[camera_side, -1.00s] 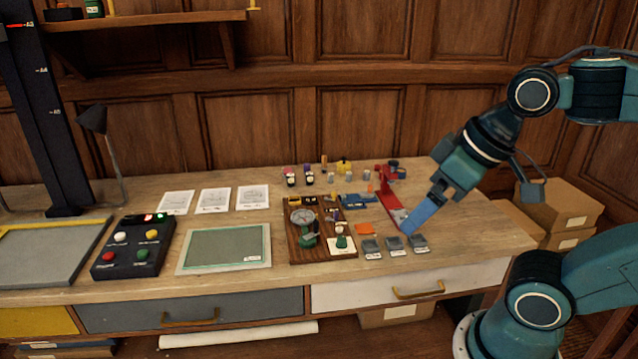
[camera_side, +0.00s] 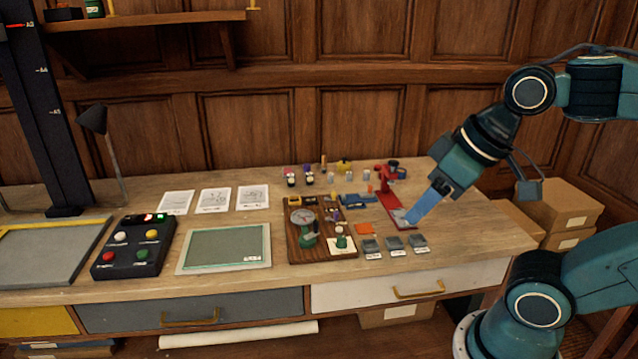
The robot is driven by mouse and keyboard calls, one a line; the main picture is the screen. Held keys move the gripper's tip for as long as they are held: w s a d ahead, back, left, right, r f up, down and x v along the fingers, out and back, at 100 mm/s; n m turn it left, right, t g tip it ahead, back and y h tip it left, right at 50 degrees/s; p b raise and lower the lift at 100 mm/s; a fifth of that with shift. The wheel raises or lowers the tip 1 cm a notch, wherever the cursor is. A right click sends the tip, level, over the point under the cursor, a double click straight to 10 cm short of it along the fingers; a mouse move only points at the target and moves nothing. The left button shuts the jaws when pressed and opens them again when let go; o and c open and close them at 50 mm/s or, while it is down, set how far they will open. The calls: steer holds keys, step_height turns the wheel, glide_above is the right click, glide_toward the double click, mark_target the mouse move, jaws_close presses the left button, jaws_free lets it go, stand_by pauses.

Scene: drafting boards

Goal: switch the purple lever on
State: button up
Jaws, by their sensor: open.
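My gripper (camera_side: 412,219) points down and to the left, with its blue fingers just above the bench beside the red stand. The gap between the fingers is too small to make out from here. I see nothing held at its tips. Small purple parts (camera_side: 335,215) show on the brown wooden board (camera_side: 294,250), to the left of my gripper. They are too small to tell which one is the lever or how it is set. The board also carries a round dial (camera_side: 302,216) and a green-based piece.
A red stand (camera_side: 388,186) is close to my fingers. Several small grey blocks (camera_side: 394,243) and an orange piece (camera_side: 364,229) lie in front. A black button box (camera_side: 133,247) and a green mat (camera_side: 225,248) lie left. Small bottles and figures stand behind the board.

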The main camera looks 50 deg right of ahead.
steer(key=shift+w+d+r, duration=0.15)
steer(key=shift+w+d, duration=0.05)
steer(key=shift+w, duration=0.4)
steer(key=c, duration=0.7)
steer(key=w+d+m, duration=0.1)
steer(key=w, duration=0.2)
steer(key=w+d+h, duration=0.1)
steer(key=w, duration=0.2)
steer(key=w+d+m+g, duration=0.1)
steer(key=w, duration=0.2)
steer(key=shift+w+d+r+m+h, duration=0.1)
steer(key=shift+w+r+m+h, duration=0.2)
steer(key=shift+w, duration=0.1)
jaws_close()
steer(key=w+d+f+m+g+h, duration=0.1)
steer(key=w+d+f+m+h, duration=0.1)
steer(key=w+f, duration=0.8)
steer(key=w+d+f+m+g+h, duration=0.2)
steer(key=w+d+f, duration=0.4)
steer(key=w+f, duration=0.4)
steer(key=w+h, duration=0.1)
steer(key=w, duration=0.2)
steer(key=shift+w+d+f+m+h, duration=0.2)
steer(key=shift+d+m+h, duration=0.1)
steer(key=shift+d+h, duration=0.1)
